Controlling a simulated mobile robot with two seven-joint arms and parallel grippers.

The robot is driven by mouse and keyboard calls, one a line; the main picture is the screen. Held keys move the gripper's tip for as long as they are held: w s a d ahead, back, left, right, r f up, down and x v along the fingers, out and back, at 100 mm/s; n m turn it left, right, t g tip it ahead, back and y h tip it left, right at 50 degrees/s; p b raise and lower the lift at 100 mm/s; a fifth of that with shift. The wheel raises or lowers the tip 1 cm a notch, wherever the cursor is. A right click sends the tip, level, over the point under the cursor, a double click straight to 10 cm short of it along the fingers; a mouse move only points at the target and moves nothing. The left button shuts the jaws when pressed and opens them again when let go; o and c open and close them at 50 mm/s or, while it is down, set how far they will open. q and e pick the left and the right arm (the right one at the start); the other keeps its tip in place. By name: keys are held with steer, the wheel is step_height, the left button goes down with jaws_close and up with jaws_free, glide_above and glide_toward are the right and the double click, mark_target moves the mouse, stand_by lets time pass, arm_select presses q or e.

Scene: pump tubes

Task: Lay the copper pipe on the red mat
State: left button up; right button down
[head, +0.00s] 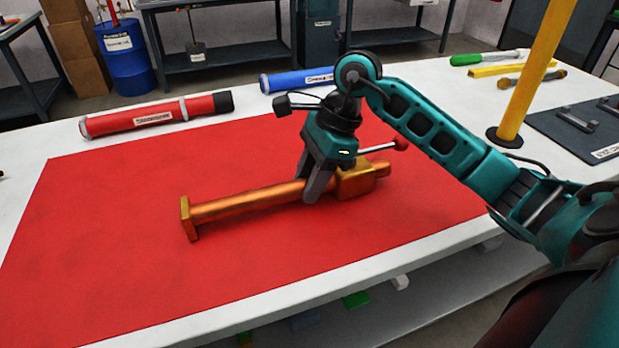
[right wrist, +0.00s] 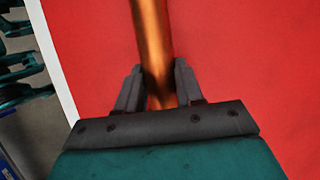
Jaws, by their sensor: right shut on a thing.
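The copper pipe (head: 245,202) is a long orange-brown tube with a flat square flange at its left end and a brassy block with a red-tipped lever at its right end. It is over the red mat (head: 120,250), lying level along it; whether it touches the mat I cannot tell for certain. My right gripper (head: 318,196) points down and is shut around the pipe, near the brassy block. In the right wrist view the pipe (right wrist: 153,45) runs between the two dark fingers (right wrist: 161,92), with the red mat behind. My left gripper is not in view.
A red tube (head: 150,116) and a blue tube (head: 296,79) lie at the white table's back edge. A yellow post (head: 530,75) stands at the right, near a dark tray (head: 570,130) and several hand tools (head: 510,70). The mat's left and front areas are clear.

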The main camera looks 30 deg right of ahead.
steer(key=c, duration=0.7)
jaws_free()
steer(key=shift+r, duration=0.25)
steer(key=p+v, duration=0.2)
steer(key=v, duration=0.9)
steer(key=shift+d+r, duration=0.2)
steer(key=shift+r, duration=0.1)
